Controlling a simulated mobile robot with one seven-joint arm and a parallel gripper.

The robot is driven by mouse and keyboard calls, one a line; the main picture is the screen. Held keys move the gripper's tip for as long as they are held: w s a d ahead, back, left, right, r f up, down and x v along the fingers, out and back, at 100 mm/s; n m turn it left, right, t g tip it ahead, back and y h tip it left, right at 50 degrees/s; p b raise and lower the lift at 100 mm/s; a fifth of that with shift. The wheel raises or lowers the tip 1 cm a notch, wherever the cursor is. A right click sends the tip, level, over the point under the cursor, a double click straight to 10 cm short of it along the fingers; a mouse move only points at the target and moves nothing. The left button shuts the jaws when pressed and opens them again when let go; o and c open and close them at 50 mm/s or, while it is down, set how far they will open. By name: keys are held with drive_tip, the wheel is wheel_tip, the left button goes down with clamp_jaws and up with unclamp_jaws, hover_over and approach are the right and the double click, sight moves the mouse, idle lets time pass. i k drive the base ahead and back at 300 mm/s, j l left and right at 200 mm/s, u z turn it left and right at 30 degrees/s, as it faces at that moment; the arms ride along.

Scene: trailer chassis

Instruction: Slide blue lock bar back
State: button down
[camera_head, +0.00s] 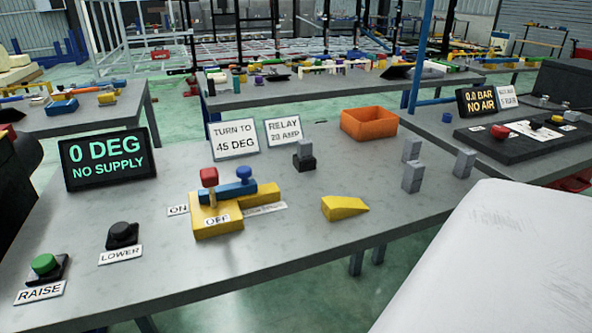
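The blue lock bar (230,190) lies across the yellow switch base (214,228) on the grey table, with a round blue knob (243,173) standing up near its right end. A red-topped handle (208,178) stands upright at the bar's left end. I cannot tell whether the handle and bar touch. A yellow block (264,197) extends to the right beside the bar. An ON label (177,210) is at the left and an OFF label (217,220) is in front. A small label right of the base is too blurred to read. My gripper is not in view.
A display (107,159) reads 0 DEG, NO SUPPLY. Green RAISE (44,264) and black LOWER (122,234) buttons stand front left. A yellow wedge (343,207), grey-black block (304,156), grey blocks (411,176) and orange bin (369,123) stand right. The table front is clear.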

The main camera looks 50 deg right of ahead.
sight(247, 186)
drive_tip(key=j+z, duration=0.1)
drive_tip(key=z, duration=1.2)
drive_tip(key=j, duration=0.45)
drive_tip(key=k+j+z, duration=0.1)
drive_tip(key=j, duration=0.3)
